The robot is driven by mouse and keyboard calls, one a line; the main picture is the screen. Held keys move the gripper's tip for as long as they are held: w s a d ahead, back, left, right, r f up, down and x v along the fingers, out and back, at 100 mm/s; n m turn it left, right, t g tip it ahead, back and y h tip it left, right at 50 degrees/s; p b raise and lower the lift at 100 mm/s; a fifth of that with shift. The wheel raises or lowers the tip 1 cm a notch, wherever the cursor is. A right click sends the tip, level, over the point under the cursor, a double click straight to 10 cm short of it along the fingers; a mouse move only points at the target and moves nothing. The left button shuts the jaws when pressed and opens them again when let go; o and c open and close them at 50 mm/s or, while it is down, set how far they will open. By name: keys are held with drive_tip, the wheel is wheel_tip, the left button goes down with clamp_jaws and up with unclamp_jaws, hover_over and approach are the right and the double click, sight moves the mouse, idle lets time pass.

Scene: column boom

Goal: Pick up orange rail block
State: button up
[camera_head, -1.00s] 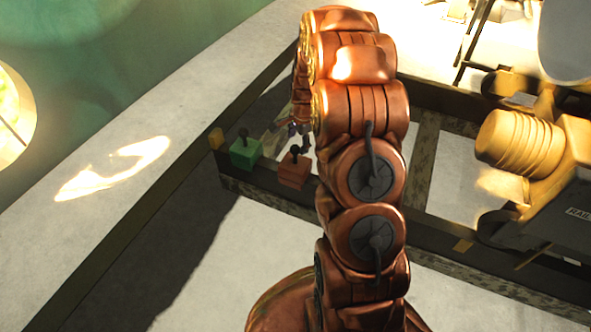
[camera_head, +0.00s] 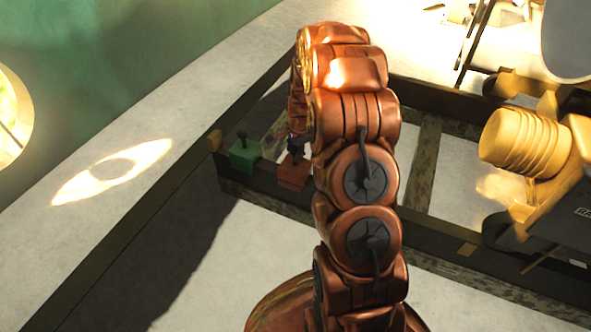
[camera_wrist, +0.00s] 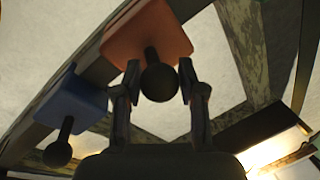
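The orange rail block (camera_head: 292,173) sits on a dark beam left of my arm. In the wrist view the orange block (camera_wrist: 146,36) is at the top centre, its black ball knob pointing toward the camera. My gripper (camera_wrist: 159,78) is open, one finger on each side of the knob, with gaps between fingers and knob. In the head view my gripper (camera_head: 297,147) is small and dark at the orange block's knob, partly hidden by my arm.
A green block (camera_head: 245,155) with a black knob stands left of the orange one. A blue block (camera_wrist: 70,103) with a knob is left of my gripper in the wrist view. Yellow machinery (camera_head: 525,140) stands at the right.

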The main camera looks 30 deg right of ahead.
clamp_jaws()
idle(0.5)
